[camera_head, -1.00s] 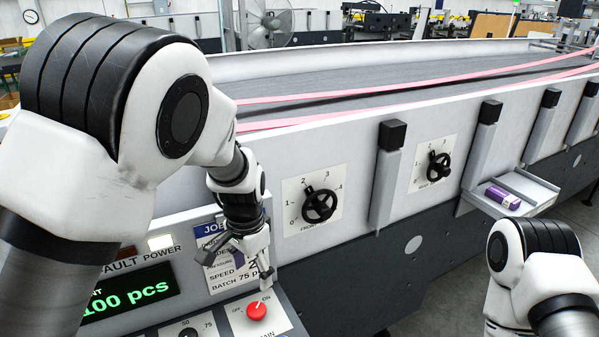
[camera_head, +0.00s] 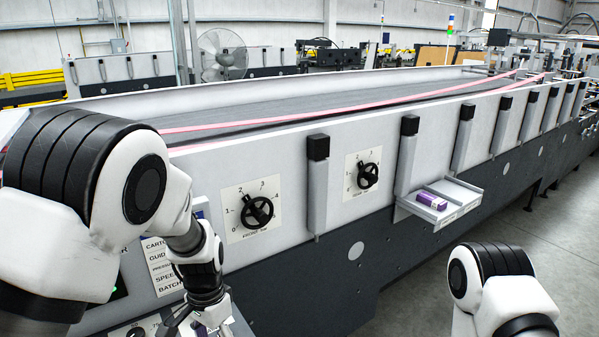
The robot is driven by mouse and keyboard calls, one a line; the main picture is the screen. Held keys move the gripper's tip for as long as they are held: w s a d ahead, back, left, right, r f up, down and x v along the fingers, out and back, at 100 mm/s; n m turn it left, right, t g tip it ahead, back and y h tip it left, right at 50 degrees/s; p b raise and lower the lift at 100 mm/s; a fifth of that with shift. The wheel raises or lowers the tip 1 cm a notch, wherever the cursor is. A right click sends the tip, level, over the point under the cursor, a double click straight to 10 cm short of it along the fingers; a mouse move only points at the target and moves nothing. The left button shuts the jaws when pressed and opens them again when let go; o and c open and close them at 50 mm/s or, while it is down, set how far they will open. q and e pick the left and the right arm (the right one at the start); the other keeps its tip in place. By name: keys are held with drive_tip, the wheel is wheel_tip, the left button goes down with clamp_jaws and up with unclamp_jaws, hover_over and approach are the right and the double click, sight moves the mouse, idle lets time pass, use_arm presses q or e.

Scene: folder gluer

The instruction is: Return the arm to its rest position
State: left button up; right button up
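My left arm (camera_head: 90,190) comes in from the left, bent at a large white and black joint. Its gripper (camera_head: 200,325) hangs low at the bottom edge, over the control panel and partly cut off, so I cannot tell whether its fingers are open or shut. Of my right arm (camera_head: 495,285), only a white and black joint shows at the bottom right. The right gripper is outside the picture.
The long machine side (camera_head: 290,190) runs to the right, with a front handwheel (camera_head: 257,212) and a second handwheel (camera_head: 367,175). A small tray (camera_head: 465,193) sticks out with a purple box (camera_head: 431,200) on it. The floor (camera_head: 560,225) at right is clear.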

use_arm(q)
drive_tip(key=s+a+f+n+g+b, duration=0.1)
drive_tip(key=s+a+f+n+b, duration=0.15)
drive_tip(key=s+f, duration=0.8)
drive_tip(key=s+a+f+n+g+b, duration=0.1)
drive_tip(key=s+a+f+b, duration=0.3)
drive_tip(key=s+f, duration=0.65)
drive_tip(key=s+a+f+n+g+b, duration=0.1)
drive_tip(key=s+a+f+b, duration=0.2)
drive_tip(key=s+f, duration=0.75)
drive_tip(key=w+n+t, duration=0.2)
drive_tip(key=w+t, duration=0.2)
drive_tip(key=w, duration=0.2)
drive_tip(key=shift+d, duration=0.35)
drive_tip(key=shift+f+n, duration=0.1)
drive_tip(key=shift+n, duration=0.15)
